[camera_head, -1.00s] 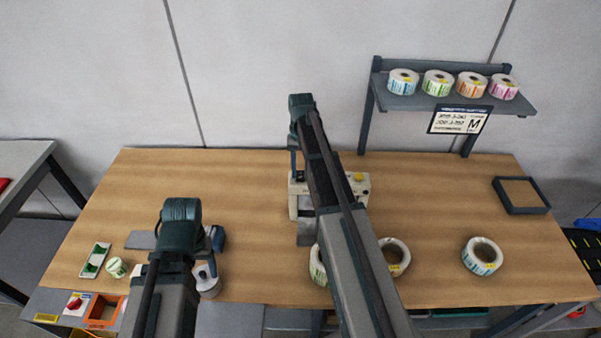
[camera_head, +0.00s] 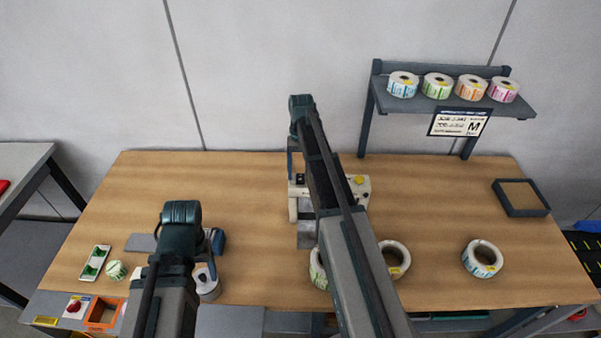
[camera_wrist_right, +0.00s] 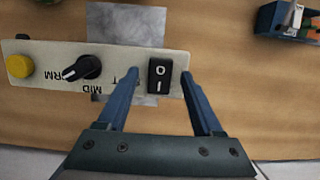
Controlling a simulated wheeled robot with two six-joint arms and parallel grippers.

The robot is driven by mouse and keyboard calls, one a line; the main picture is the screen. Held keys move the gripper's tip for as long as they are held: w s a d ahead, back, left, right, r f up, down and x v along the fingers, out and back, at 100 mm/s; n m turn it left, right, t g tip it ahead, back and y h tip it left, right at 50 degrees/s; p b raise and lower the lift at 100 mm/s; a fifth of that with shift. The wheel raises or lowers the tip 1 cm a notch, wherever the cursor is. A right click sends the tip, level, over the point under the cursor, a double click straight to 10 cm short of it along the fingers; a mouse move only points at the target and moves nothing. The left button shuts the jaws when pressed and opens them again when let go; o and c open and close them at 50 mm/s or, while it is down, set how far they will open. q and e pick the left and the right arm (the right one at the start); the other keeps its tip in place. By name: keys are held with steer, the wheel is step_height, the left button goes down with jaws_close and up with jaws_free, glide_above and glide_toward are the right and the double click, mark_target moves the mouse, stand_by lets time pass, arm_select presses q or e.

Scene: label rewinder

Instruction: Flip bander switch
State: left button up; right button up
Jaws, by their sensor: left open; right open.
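The bander (camera_head: 356,187) is a cream box on the table, partly hidden behind my right arm in the head view. In the right wrist view its panel (camera_wrist_right: 45,64) carries a black rocker switch (camera_wrist_right: 160,76) marked O and I. Beside the switch are a black knob (camera_wrist_right: 82,68) and a yellow button (camera_wrist_right: 19,66). My right gripper (camera_wrist_right: 163,76) is open, its two fingers on either side of the switch with a gap to each. I cannot tell how high the fingertips are above the panel. My left gripper (camera_head: 212,243) is at the front left of the table, mostly hidden by its arm.
Label rolls (camera_head: 482,258) stand on the front right of the table, and several more (camera_head: 438,86) sit on a raised shelf (camera_head: 455,106). A dark square tray (camera_head: 521,212) lies at the right. An orange bin (camera_head: 104,312) is at the front left edge. The table's back left is clear.

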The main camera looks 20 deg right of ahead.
steer(key=p+v, duration=1.2)
steer(key=v, duration=0.1)
steer(key=shift+r+p, duration=0.25)
steer(key=shift+p, duration=0.15)
steer(key=shift+w, duration=0.1)
steer(key=s+a+f+n+t+h+b, duration=0.1)
steer(key=s+a+f+n+b, duration=0.3)
steer(key=s+a+f+b, duration=0.6)
steer(key=s+a+f+n+t+h+b, duration=0.1)
steer(key=s+a+f+n+b, duration=0.4)
steer(key=s+a+f+b, duration=0.5)
steer(key=s+a+f, duration=0.1)
steer(key=s+a, duration=0.3)
steer(key=a, duration=0.2)
steer(key=shift+a+h, duration=0.25)
steer(key=shift+h, duration=0.05)
steer(key=shift+s, duration=0.1)
